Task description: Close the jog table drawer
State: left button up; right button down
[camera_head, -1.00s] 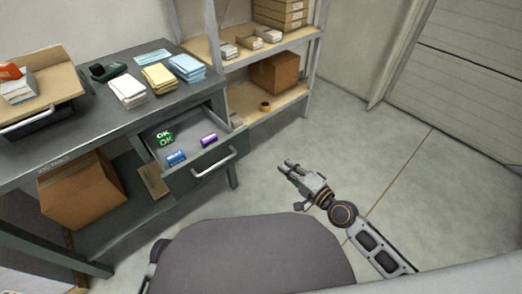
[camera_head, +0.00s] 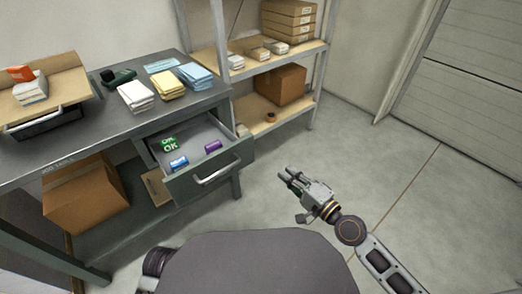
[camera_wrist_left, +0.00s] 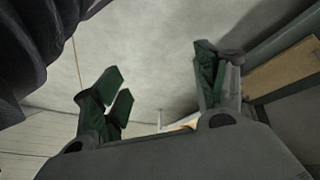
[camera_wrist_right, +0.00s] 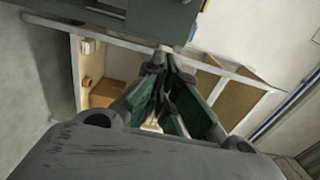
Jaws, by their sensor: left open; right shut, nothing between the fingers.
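The jog table (camera_head: 105,125) is a dark grey bench at the left of the head view. Its drawer (camera_head: 187,133) stands pulled out, with its grey handle (camera_head: 218,169) on the front. Inside lie a green OK item (camera_head: 169,142), a blue roll (camera_head: 179,163) and a purple roll (camera_head: 213,146). My right gripper (camera_head: 286,174) is shut and empty, to the right of the drawer front and apart from it. It also shows in the right wrist view (camera_wrist_right: 167,88). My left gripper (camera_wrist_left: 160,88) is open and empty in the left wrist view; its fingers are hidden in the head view.
A shelf unit (camera_head: 275,115) with boxes stands at the back, right of the table. Paper stacks (camera_head: 168,84) and a tray (camera_head: 45,95) sit on the tabletop. A cardboard box (camera_head: 85,195) is below. The floor (camera_head: 420,190) at the right is clear.

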pick_arm(q)
jog(key=shift+s+a+r, duration=0.1)
jog(key=shift+s+r, duration=0.1)
jog(key=shift+r, duration=0.15)
pick_arm(e)
jog(key=x, duration=1.3)
jog(key=shift+w+a, duration=0.2)
dwell(0.3)
pick_arm(q)
jog(key=shift+w+r, duration=0.15)
jog(key=shift+w, duration=0.05)
pick_arm(e)
jog(key=shift+w+a, duration=0.1)
jog(key=shift+w, duration=0.05)
